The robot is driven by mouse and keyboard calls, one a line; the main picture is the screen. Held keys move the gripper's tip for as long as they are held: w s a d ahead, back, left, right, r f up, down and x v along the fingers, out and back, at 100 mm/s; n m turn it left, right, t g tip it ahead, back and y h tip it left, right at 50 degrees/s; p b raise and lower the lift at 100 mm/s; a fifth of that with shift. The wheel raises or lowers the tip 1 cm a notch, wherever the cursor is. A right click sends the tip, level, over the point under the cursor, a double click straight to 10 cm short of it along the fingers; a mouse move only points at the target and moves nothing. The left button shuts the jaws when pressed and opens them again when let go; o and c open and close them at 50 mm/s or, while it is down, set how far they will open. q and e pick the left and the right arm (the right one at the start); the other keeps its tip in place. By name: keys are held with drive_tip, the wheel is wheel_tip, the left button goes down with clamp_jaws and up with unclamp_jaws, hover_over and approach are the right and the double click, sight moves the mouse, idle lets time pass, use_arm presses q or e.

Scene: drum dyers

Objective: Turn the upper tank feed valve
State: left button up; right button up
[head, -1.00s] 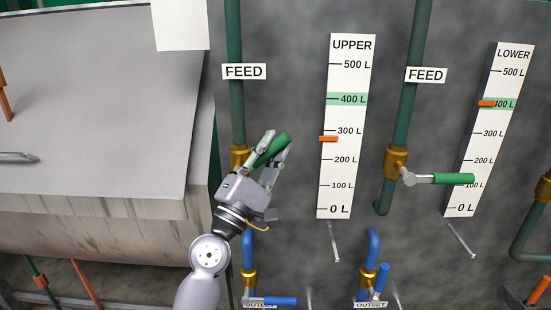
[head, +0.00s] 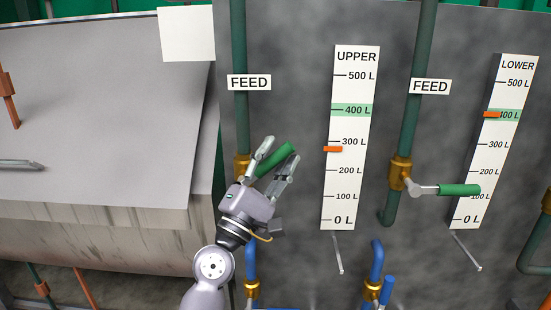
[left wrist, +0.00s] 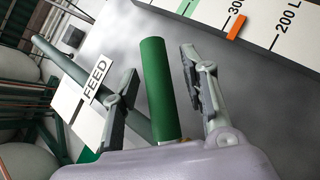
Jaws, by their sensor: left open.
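The upper tank feed valve has a brass body (head: 242,166) on the left green feed pipe, and its green handle (head: 276,159) slants up to the right. My left gripper (head: 281,151) is open, with one finger on each side of the handle. In the left wrist view the green handle (left wrist: 156,85) stands between the spread fingers, with a visible gap on both sides. The UPPER gauge (head: 340,190) has its orange marker (head: 333,149) a little below 300 L. My right gripper is not in view.
To the right, the lower feed valve's green handle (head: 460,190) points right, beside the LOWER gauge (head: 466,205). Blue outlet pipes (head: 377,262) stand below. A large grey sloped panel (head: 100,110) lies to the left. The wall between the left gripper and UPPER gauge is clear.

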use_arm(q)
drive_tip(key=shift+s+f, duration=0.1)
drive_tip(key=v, duration=0.5)
drive_tip(key=shift+s+a, duration=0.15)
drive_tip(key=shift+s, duration=0.05)
approach(271, 166)
drive_tip(key=shift+f, duration=0.15)
drive_tip(key=shift+w, duration=0.1)
